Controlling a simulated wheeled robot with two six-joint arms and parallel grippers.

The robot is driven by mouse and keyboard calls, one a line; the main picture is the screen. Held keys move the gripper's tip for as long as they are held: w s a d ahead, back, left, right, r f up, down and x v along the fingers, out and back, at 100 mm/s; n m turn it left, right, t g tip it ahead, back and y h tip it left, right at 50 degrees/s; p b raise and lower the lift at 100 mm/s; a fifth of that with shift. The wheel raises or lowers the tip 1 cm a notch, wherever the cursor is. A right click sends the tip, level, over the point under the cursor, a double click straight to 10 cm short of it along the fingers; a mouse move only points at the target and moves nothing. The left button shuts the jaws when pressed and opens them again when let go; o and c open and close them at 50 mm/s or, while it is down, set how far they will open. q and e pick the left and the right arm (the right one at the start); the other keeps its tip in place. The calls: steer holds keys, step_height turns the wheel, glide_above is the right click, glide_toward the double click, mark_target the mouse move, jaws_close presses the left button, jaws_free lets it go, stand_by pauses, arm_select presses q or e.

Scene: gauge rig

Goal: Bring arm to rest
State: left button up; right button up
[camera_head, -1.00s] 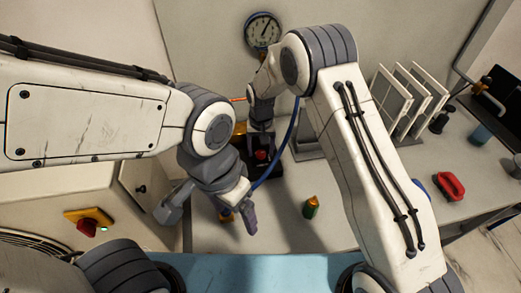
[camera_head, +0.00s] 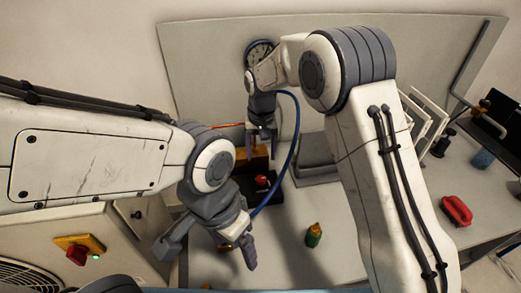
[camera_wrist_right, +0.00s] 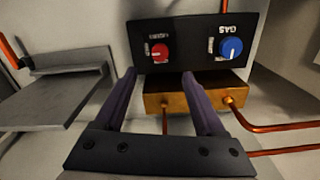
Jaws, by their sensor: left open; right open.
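My left gripper (camera_head: 238,258) is open at the lower middle of the head view, above the bench. A small yellowish fitting shows beside its fingers. My right gripper (camera_head: 262,152) hangs open and pointing down by the back panel; its two purple fingers show empty in the right wrist view (camera_wrist_right: 160,75). Behind them is a black valve panel (camera_wrist_right: 197,62) with a red knob (camera_wrist_right: 159,53) and a blue GAS knob (camera_wrist_right: 231,48). A brass block (camera_wrist_right: 185,100) sits under it. I cannot tell whether the fingers touch the panel.
A blue hose (camera_head: 292,150) curves down to behind my left gripper. White frames (camera_head: 420,115) stand at right.

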steer(key=s+r+n, duration=0.2)
steer(key=s+r, duration=0.2)
steer(key=s, duration=0.3)
steer(key=s+r+n, duration=0.1)
steer(key=s+r, duration=0.3)
steer(key=s, duration=0.4)
steer(key=s+d+n, duration=0.2)
steer(key=s, duration=0.6)
steer(key=s+d+n+y, duration=0.1)
steer(key=s+d+n, duration=0.1)
steer(key=s, duration=0.7)
steer(key=shift+d+r, duration=0.2)
steer(key=shift+d, duration=0.15)
steer(key=shift+a, duration=0.15)
